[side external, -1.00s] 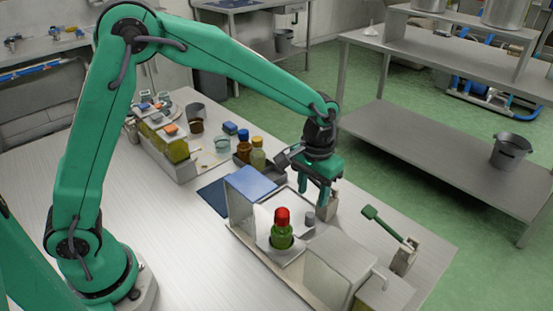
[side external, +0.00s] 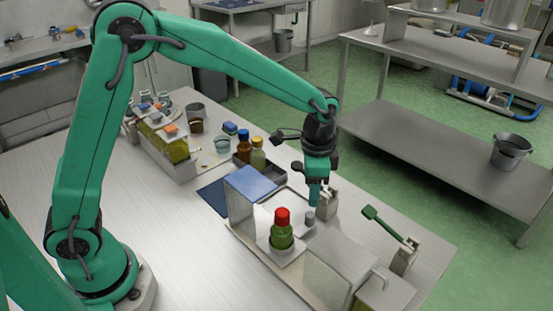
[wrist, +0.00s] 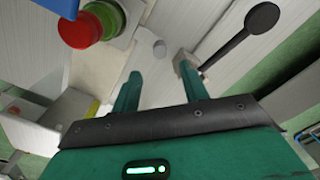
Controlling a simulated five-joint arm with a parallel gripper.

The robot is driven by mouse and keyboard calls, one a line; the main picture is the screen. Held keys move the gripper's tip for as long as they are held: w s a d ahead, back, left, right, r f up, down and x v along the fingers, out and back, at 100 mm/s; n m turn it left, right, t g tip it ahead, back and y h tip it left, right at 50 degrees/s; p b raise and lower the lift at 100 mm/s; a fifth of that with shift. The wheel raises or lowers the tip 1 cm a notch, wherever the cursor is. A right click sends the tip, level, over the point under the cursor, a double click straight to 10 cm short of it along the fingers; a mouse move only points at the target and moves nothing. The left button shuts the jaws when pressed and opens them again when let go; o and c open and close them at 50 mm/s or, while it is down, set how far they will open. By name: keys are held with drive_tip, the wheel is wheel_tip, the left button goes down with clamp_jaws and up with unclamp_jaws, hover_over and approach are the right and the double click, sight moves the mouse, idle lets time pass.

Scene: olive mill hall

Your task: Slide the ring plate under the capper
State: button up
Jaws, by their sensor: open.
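A green bottle with a red cap (side external: 282,230) stands upright in a pale plate (side external: 270,247), which looks like the ring plate. A small grey knob (side external: 310,218) rises beside the bottle. My gripper (side external: 314,203) is open and empty just behind the knob. In the wrist view, the knob (wrist: 160,48) shows beyond the gap between the two fingers (wrist: 162,77), with the red-capped bottle (wrist: 85,28) to the upper left. A metal housing (side external: 340,258) stands right of the bottle. I cannot tell which part is the capper.
A green paddle lever (side external: 385,224) on a block stands to the right. A dark tray (side external: 265,173) with bottles lies behind. The table's left front (side external: 180,250) is clear.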

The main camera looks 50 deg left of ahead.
sight(310, 214)
drive_tip(key=shift+f, duration=3.95)
clamp_jaws()
